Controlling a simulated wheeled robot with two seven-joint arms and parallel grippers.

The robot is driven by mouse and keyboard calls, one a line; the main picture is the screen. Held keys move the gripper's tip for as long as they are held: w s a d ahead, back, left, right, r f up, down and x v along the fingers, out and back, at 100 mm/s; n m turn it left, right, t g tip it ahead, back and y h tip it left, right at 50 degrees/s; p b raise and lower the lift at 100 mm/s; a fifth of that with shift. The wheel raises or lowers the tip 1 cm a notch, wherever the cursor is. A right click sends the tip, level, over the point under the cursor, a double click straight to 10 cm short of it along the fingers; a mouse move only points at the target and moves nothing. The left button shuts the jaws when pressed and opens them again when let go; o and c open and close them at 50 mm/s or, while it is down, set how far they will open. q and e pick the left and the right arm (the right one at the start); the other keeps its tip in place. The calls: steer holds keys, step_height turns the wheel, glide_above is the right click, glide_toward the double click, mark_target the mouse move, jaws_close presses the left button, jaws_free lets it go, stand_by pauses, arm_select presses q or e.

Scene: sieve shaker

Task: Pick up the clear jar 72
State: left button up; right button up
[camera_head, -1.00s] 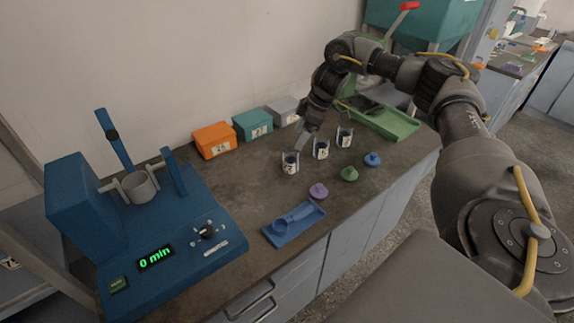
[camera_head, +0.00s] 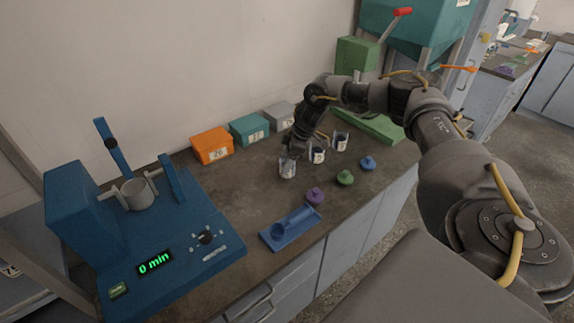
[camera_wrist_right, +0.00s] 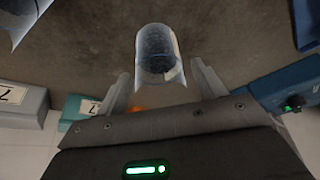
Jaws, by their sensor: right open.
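Three clear jars with dark contents and white labels stand in a row on the bench: a left jar (camera_head: 287,170), a middle jar (camera_head: 317,155) and a right jar (camera_head: 340,141). The label numbers are too small to read, so I cannot tell which is 72. My right gripper (camera_head: 290,157) is at the left jar and covers its upper part in the head view. In the right wrist view the open fingers (camera_wrist_right: 163,85) stand on either side of a clear jar (camera_wrist_right: 157,52), with a gap visible at each side. My left gripper is not in view.
Purple (camera_head: 315,196), green (camera_head: 345,178) and blue (camera_head: 367,163) lids lie in front of the jars. A blue tray (camera_head: 291,231) lies nearer the edge. Orange (camera_head: 212,146), teal (camera_head: 249,129) and grey boxes stand behind. A blue shaker (camera_head: 165,246) is at left.

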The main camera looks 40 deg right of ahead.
steer(key=shift+x, duration=0.75)
steer(key=shift+c, duration=0.4)
steer(key=c, duration=1)
steer(key=shift+c, duration=0.2)
steer(key=shift+r, duration=0.15)
